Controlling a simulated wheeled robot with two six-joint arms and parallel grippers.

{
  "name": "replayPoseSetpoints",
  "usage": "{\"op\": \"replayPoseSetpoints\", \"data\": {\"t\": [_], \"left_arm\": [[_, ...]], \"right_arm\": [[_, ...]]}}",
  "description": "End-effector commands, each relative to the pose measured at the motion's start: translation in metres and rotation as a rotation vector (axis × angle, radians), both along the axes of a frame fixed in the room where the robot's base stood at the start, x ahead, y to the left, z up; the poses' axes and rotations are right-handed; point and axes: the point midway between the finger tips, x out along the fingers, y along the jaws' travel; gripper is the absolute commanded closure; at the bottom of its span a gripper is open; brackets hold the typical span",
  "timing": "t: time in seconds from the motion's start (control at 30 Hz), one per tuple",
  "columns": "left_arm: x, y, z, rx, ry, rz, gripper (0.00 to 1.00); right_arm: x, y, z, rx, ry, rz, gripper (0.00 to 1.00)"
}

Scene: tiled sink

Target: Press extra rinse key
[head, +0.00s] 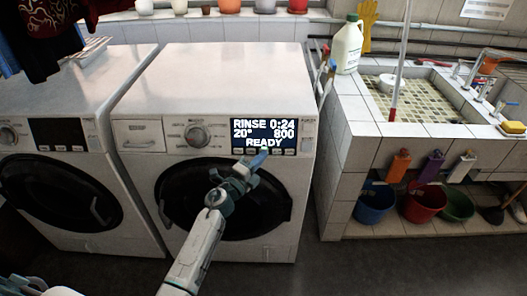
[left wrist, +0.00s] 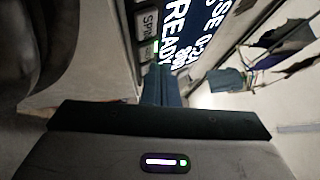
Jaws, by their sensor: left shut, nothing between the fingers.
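The right-hand washing machine (head: 215,70) has a dark display (head: 264,134) that reads RINSE 0:24, 20°, 800, READY. A row of small keys (head: 288,152) runs under the display. My left gripper (head: 260,157) is shut and empty, with its blue fingertips at the lower edge of the display, over the middle of the key row. In the left wrist view the fingers (left wrist: 162,85) point at the panel beside the display (left wrist: 183,35). A key marked Spin (left wrist: 146,22) shows there. The fingers hide part of the row; I cannot tell whether they touch a key.
A round dial (head: 197,135) and a detergent drawer (head: 139,134) sit left of the display. The dark door (head: 172,190) is below. Another washer (head: 62,130) stands left. A tiled sink (head: 345,120) with a white jug (head: 347,48) stands right.

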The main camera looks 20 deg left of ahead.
Motion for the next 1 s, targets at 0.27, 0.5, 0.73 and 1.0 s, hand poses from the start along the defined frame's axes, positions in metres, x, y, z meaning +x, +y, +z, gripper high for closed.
{"op": "replayPoseSetpoints", "data": {"t": [0.27, 0.5, 0.73, 1.0], "left_arm": [[-0.018, -0.005, 0.009, -0.001, 0.0, 0.0, 1.0], [-0.04, -0.012, 0.017, -0.001, 0.0, 0.0, 1.0], [-0.054, -0.016, 0.02, 0.0, 0.0, 0.0, 1.0], [-0.054, -0.016, 0.02, 0.0, -0.001, 0.0, 1.0]], "right_arm": [[0.0, 0.003, 0.015, 0.003, 0.0, -0.001, 0.64], [0.0, 0.003, 0.029, 0.003, 0.0, -0.001, 0.64], [0.0, 0.001, 0.036, 0.001, -0.001, 0.0, 0.64], [0.0, -0.003, 0.035, -0.003, 0.0, 0.001, 0.64]]}}
